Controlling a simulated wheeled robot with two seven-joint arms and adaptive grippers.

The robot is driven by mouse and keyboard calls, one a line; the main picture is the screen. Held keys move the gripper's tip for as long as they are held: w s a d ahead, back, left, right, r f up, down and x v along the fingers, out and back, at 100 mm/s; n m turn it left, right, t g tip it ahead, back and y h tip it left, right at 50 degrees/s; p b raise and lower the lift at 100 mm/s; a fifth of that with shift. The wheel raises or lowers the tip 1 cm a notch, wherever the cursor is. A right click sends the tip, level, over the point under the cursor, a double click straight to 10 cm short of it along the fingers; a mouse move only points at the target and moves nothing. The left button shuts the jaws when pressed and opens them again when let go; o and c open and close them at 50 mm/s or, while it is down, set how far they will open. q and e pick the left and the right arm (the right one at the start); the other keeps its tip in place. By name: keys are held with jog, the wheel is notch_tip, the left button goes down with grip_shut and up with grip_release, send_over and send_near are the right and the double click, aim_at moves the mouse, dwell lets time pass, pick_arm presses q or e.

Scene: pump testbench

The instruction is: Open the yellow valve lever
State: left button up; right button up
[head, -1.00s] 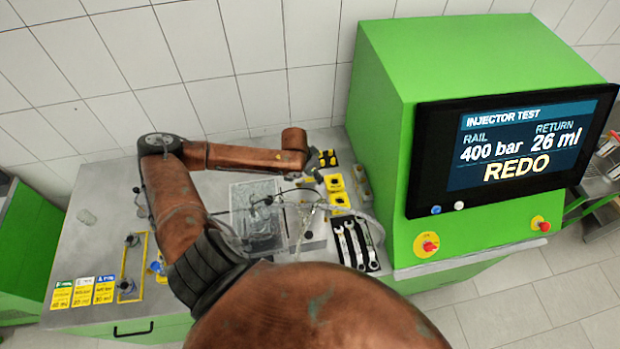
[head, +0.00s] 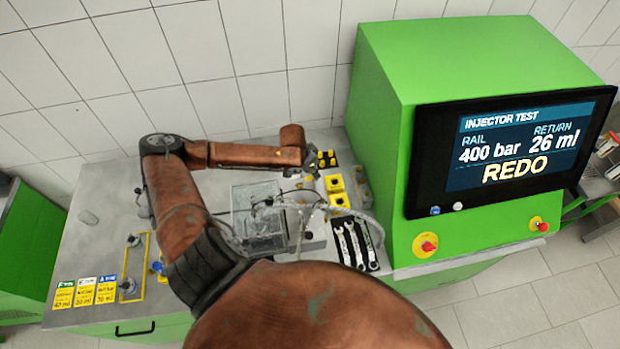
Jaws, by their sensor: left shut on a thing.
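My left arm reaches over the bench, and its left gripper (head: 310,176) is small and partly hidden at the far right part of the bench, close to the green cabinet. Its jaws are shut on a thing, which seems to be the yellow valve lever. The lever itself cannot be made out clearly, as the wrist and fittings cover that spot. Yellow blocks (head: 334,183) lie just right of the gripper. My right gripper is not in view.
A clear box (head: 258,215) with hoses stands left of the wrenches (head: 352,243). The green cabinet (head: 385,150) with its screen (head: 515,145), reading 400 bar, 26 ml and REDO, bounds the right. Coloured cards (head: 84,292) lie front left.

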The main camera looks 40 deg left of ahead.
pick_arm(q)
jog(key=shift+a, duration=0.15)
jog(key=shift+w+a+p, duration=0.1)
jog(key=shift+a+p, duration=0.3)
jog(key=shift+a, duration=0.4)
jog(key=shift+a, duration=0.1)
jog(key=shift+a+p, duration=0.7)
jog(key=shift+a, duration=0.25)
